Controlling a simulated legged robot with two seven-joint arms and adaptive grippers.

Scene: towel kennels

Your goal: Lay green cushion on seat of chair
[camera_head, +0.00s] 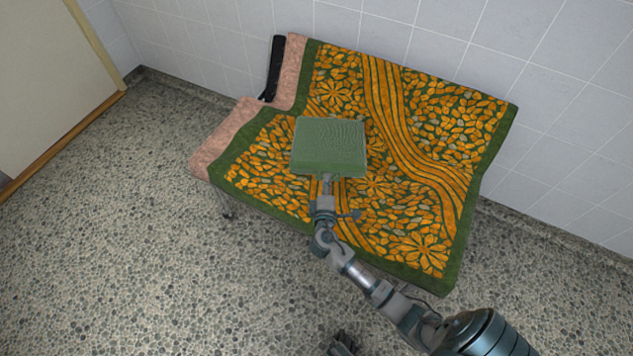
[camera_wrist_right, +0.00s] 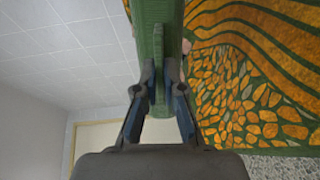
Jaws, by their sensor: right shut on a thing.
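The green cushion (camera_head: 330,143) is a flat square in the head view, over the seat part of the chair. My right gripper (camera_head: 326,181) is shut on its near edge. In the right wrist view the green cushion (camera_wrist_right: 158,40) runs up between the two fingertips of my right gripper (camera_wrist_right: 160,90). The chair (camera_head: 430,205) is wide and covered by an orange and green patterned towel. I cannot tell whether the cushion touches the seat. A dark gripper part (camera_head: 343,345) shows at the bottom edge of the head view, probably my left gripper; its fingers are mostly cut off.
A pink cover (camera_head: 212,140) shows at the chair's left side, with a black armrest (camera_head: 273,68) behind it. A tiled wall (camera_head: 400,25) stands right behind the chair. A door (camera_head: 55,75) is at the left. The speckled floor (camera_head: 120,250) in front is clear.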

